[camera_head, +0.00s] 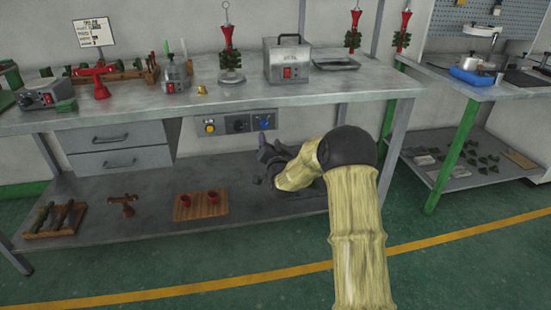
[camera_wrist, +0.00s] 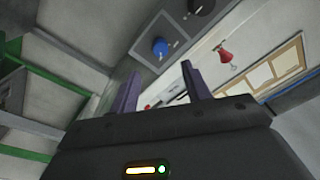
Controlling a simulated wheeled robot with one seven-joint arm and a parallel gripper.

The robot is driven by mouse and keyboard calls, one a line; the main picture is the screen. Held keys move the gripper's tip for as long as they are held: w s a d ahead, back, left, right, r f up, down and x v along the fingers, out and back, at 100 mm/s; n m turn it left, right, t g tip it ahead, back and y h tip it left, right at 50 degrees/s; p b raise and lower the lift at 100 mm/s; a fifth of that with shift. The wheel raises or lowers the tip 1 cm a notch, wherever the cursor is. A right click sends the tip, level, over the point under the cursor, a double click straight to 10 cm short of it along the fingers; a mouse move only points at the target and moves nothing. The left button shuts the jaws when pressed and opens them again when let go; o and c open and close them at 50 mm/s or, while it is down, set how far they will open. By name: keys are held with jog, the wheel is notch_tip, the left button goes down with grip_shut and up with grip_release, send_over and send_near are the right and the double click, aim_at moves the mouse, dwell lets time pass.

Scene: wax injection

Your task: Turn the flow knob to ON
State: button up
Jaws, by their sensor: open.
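A grey control panel (camera_head: 222,126) hangs under the workbench's front edge, with a yellow button (camera_head: 210,127), a black knob (camera_head: 238,125) and a blue knob (camera_head: 266,122). Its labels are too small to read, so I cannot tell which knob is the flow knob or its setting. My gripper (camera_head: 264,139) is just below the blue knob, with a gap that I cannot judge. In the wrist view, my gripper (camera_wrist: 161,70) is open and empty. The blue knob (camera_wrist: 160,46) shows beyond the fingertips, roughly between them, and the black knob (camera_wrist: 197,5) is at the top edge.
The workbench top (camera_head: 215,92) is above my gripper and carries machines and tools. The lower shelf (camera_head: 150,212) below holds a wooden board (camera_head: 202,206) with red cups. Grey drawers (camera_head: 118,145) are left of the panel. A bench leg (camera_head: 397,140) stands right of my arm.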

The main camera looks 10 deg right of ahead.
jog(key=s+p, duration=0.1)
jog(key=s, duration=0.8)
jog(key=shift+f, duration=0.35)
jog(key=shift+a, duration=0.1)
jog(key=s+f+n+g, duration=0.3)
jog(key=s+g, duration=0.5)
jog(key=s, duration=0.9)
jog(key=s+f+n+g, duration=0.1)
jog(key=s+n+g, duration=0.5)
jog(key=s, duration=1.1)
notch_tip(320, 180, up, 36)
jog(key=m+g+p, duration=0.2)
jog(key=p, duration=3.4)
jog(key=shift+f, duration=0.15)
